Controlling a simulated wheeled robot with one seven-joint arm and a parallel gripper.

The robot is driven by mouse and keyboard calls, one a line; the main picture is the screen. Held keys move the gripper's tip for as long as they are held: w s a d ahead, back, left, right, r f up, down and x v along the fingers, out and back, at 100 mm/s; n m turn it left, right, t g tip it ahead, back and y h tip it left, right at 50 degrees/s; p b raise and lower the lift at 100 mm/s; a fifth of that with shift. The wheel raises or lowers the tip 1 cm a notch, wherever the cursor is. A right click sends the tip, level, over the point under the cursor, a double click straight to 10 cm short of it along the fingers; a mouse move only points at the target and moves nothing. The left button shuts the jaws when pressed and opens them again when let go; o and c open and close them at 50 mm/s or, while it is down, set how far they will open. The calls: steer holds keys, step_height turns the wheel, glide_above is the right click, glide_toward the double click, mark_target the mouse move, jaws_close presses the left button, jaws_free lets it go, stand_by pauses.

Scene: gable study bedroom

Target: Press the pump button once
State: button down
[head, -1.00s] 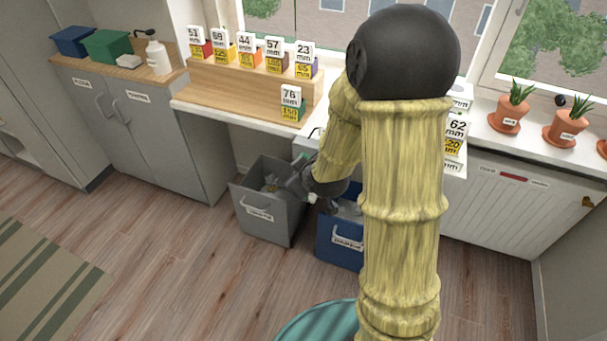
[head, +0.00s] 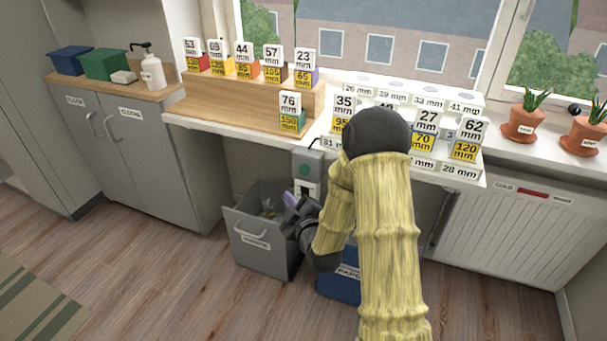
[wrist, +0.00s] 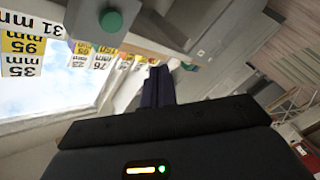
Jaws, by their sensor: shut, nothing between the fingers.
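A grey box with a round green button (head: 304,169) is fixed under the front edge of the desk. I cannot read a label naming it as the pump button. The green button also shows at the top of the wrist view (wrist: 111,20), upside down. My gripper (head: 291,203) is below and slightly left of the box, above the grey bin. In the wrist view its dark purple fingers (wrist: 157,86) are together and empty, apart from the button. A white soap bottle with a black pump top (head: 152,68) stands on the left cabinet.
A grey bin (head: 249,232) with items inside stands beneath my gripper, and a blue bin (head: 337,285) is partly behind my arm. The desk (head: 228,117) carries several number-labelled blocks. A radiator (head: 520,226) is at right. The floor at left is open.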

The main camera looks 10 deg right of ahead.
mark_target(299, 171)
steer(key=w+d+p, duration=0.1)
steer(key=w+d, duration=0.4)
steer(key=w, duration=0.2)
steer(key=shift+p, duration=0.3)
steer(key=shift+w+d, duration=0.15)
steer(key=shift+w, duration=0.05)
stand_by(1.9)
steer(key=shift+w+d, duration=0.2)
steer(key=shift+w+d+b, duration=0.3)
steer(key=shift+w+b, duration=0.1)
stand_by(1.2)
steer(key=shift+s+a+b, duration=0.4)
steer(key=shift+s+a, duration=0.15)
steer(key=shift+s, duration=0.2)
